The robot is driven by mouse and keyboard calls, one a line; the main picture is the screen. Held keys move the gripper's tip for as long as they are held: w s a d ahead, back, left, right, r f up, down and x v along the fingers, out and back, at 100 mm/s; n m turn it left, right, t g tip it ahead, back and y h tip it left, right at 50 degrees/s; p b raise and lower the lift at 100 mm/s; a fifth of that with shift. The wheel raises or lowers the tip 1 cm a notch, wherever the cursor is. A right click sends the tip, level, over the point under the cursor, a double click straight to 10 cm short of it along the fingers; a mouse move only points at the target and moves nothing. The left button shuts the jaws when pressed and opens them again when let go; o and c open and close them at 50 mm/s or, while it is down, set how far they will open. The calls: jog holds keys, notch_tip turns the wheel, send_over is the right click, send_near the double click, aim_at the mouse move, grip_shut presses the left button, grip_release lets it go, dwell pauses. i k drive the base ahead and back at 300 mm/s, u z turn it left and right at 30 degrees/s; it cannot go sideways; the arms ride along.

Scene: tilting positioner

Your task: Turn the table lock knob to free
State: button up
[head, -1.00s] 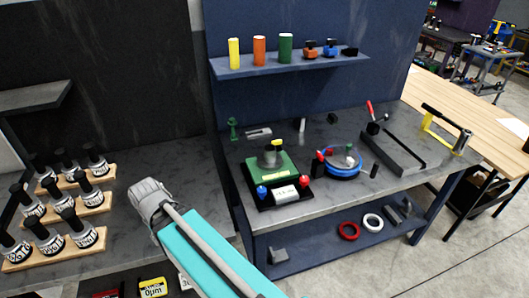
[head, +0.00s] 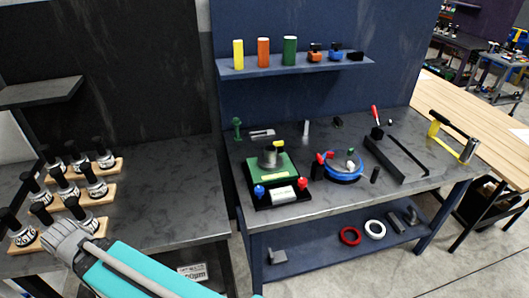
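A fixture with a green plate (head: 290,172) on a black base stands at the left of the blue workbench. A grey round part with a yellow piece sits on the plate. A blue knob (head: 259,191) and a red knob (head: 303,183) sit at its front corners, beside a pale label plate. To its right is a round blue-rimmed device (head: 343,177) with red parts on it. I cannot tell which part is the table lock knob, or its setting. My teal and grey arm crosses the lower left, away from both devices. I can make out no gripper fingers.
Black-topped tools stand in wooden racks (head: 76,193) on the left bench. A shelf (head: 300,64) with coloured cylinders hangs above the blue bench (head: 325,205). A dark angled rail (head: 385,160) and red-handled tool are at right. Rings lie on the lower shelf.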

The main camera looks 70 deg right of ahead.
aim_at(278, 144)
jog(key=u, duration=0.05)
jog(key=k, duration=1.15)
jog(key=z, duration=1.7)
jog(key=i, duration=0.55)
jog(key=z, duration=0.1)
